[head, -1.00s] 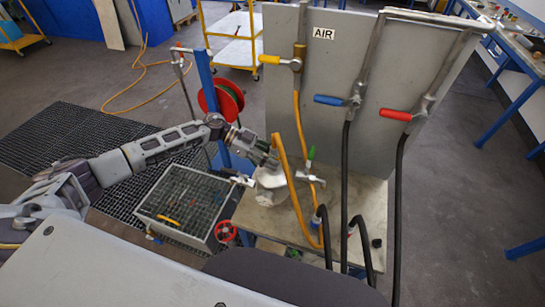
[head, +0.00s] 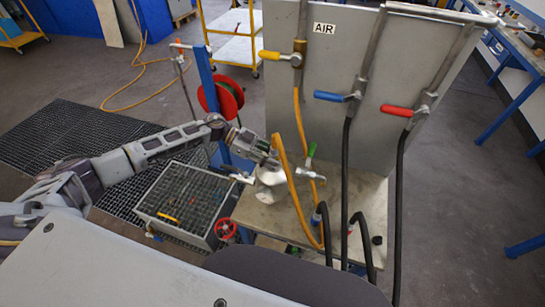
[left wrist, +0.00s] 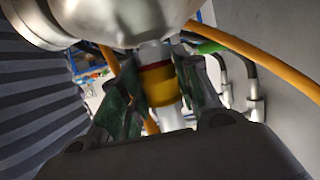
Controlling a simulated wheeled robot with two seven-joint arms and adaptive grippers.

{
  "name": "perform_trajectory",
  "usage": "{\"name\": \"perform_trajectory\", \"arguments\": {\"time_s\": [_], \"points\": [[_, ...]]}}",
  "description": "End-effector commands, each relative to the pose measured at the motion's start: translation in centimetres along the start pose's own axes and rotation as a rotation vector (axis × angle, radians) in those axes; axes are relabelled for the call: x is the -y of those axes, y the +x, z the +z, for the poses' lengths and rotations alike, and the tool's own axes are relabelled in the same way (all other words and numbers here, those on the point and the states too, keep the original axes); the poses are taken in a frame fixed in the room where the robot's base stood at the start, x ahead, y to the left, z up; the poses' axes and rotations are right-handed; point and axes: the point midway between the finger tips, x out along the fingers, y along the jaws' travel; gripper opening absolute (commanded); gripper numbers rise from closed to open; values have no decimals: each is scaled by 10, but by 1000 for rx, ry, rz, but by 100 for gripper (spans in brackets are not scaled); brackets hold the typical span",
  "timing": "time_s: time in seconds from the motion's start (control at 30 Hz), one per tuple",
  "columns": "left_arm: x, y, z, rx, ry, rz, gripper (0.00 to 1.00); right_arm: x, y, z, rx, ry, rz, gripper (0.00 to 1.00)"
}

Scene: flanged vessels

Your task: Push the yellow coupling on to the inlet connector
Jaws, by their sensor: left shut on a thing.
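The yellow coupling (left wrist: 161,88) shows in the left wrist view between the two fingers of my left gripper (left wrist: 160,98), which is shut on it. A dark red band lies at its upper end. The pale inlet connector (left wrist: 152,52) is directly above the band, below a rounded metal vessel (left wrist: 130,15). The coupling and connector look in line and touching or nearly so; I cannot tell how far they overlap. In the head view my left gripper (head: 268,158) is beside the vessel (head: 270,182), and the coupling is hidden there. My right gripper is not in view.
A yellow hose (head: 289,180) arches close to my left gripper. A green-handled valve (head: 311,150) is at the vessel's right. Black hoses (head: 346,185) hang before the grey panel (head: 350,80). A grated tray (head: 185,205) stands left of the bench (head: 342,205).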

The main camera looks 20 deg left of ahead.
Motion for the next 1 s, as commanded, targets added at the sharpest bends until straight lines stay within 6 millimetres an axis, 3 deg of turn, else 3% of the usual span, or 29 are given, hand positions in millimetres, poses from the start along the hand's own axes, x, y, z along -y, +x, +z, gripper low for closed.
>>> {"name": "perform_trajectory", "arguments": {"time_s": [0.1,0.13,0.33,0.77,1.0], "points": [[0,0,1,1,0,0,0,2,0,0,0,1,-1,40],[0,0,1,1,0,0,34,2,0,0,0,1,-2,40],[0,0,1,1,0,0,58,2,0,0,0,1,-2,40],[0,-2,1,2,-1,0,58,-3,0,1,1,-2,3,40],[0,-22,2,3,-2,-2,58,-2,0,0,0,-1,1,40]]}}
